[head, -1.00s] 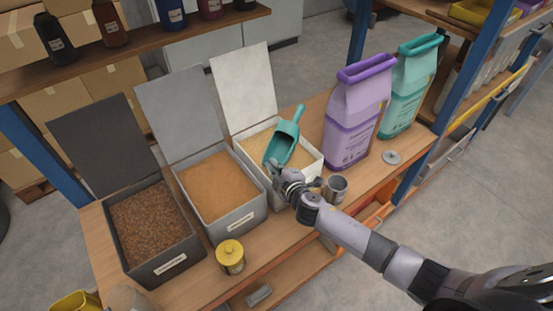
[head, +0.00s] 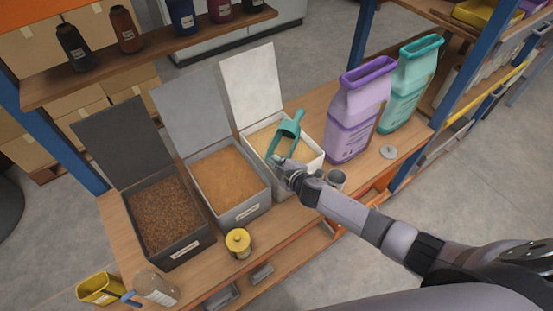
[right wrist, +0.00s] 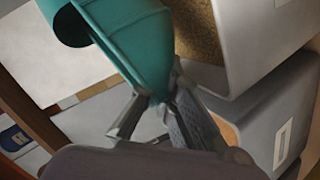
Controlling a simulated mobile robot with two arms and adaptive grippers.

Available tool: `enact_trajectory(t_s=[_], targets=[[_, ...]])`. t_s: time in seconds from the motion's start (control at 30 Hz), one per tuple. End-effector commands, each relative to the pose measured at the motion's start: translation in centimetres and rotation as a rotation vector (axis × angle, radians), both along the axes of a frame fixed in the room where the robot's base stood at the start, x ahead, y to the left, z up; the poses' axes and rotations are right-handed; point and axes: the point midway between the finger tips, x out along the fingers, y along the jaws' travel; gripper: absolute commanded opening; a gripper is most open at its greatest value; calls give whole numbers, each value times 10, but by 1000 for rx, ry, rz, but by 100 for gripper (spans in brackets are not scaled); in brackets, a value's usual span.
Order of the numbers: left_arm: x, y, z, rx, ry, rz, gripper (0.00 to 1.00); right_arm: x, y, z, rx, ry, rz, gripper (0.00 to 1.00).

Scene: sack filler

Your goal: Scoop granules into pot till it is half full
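A teal scoop (head: 283,142) is held over the white bin (head: 312,160) of pale granules (head: 262,137). My right gripper (head: 284,167) is shut on it, at the bin's front edge. In the right wrist view, the fingers (right wrist: 155,112) close on the teal scoop (right wrist: 130,35). Whether granules lie in the scoop cannot be seen. A small grey metal pot (head: 336,178) stands just right of my wrist, partly hidden by my arm; its inside is not clear. My left gripper is not in view.
A grey bin (head: 247,211) of orange granules and a dark bin (head: 185,250) of brown granules stand left. A yellow canister (head: 238,243) stands in front. Purple (head: 352,130) and teal (head: 408,95) sacks stand right, near a grey lid (head: 388,151).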

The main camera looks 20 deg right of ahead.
Motion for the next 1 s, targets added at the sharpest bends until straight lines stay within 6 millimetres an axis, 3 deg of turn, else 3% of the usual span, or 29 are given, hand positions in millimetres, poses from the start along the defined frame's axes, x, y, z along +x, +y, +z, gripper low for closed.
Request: enact_trajectory(t_s=[0.03,0.3,0.63,1.0], targets=[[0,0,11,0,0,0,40,1,-1,11,2,2,1,0],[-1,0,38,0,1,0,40,5,-4,34,16,20,-2,0],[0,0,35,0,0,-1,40,9,-7,54,36,38,-2,0],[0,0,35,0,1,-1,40,9,-8,57,38,46,-3,0]])
